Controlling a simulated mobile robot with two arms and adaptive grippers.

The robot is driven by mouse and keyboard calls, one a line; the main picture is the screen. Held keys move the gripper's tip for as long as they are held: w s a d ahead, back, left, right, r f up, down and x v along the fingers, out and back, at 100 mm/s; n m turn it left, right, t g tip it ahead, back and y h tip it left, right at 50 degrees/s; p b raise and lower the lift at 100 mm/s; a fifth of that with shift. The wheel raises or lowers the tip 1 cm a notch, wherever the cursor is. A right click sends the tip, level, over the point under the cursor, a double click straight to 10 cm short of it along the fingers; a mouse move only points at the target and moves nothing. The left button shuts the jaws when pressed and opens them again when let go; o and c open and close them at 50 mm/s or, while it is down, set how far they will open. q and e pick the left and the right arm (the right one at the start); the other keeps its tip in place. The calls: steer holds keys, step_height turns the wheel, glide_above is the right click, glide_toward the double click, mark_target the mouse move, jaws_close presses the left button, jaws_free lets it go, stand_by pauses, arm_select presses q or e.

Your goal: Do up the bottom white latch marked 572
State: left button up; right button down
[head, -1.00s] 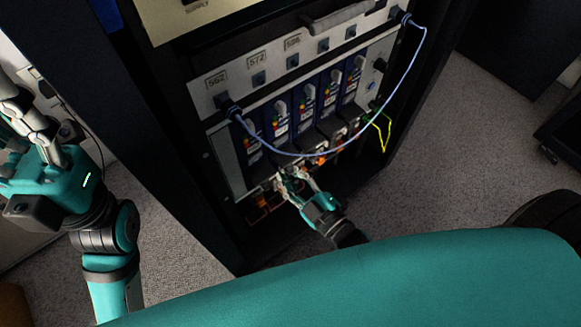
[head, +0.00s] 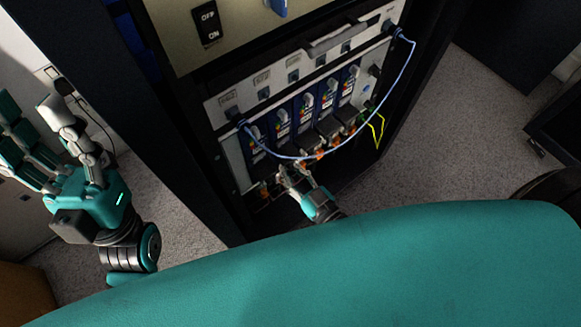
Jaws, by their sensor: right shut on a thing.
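The second blue module from the left (head: 282,123) sits below the label 572 (head: 262,78), which is blurred now. My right gripper (head: 285,171) is at the foot of this module, at the lower edge of the rack unit. It is shut on what seems to be the bottom white latch there; its fingers hide the latch, so its angle cannot be told. My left gripper (head: 36,112) is at the far left, away from the cabinet, with its fingers spread and empty.
A blue cable (head: 409,68) loops across the front of the modules. Orange-tipped parts (head: 320,154) line the lower edge. A yellow-green wire (head: 377,130) hangs at the right. A panel with an OFF/ON switch (head: 206,22) is above. Grey floor (head: 450,150) is free at the right.

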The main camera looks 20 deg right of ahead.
steer(key=shift+f, duration=0.1)
stand_by(0.4)
steer(key=c, duration=1.4)
jaws_free()
steer(key=shift+s, duration=0.1)
steer(key=v, duration=1.1)
steer(key=shift+s+d, duration=0.15)
steer(key=shift+s, duration=0.25)
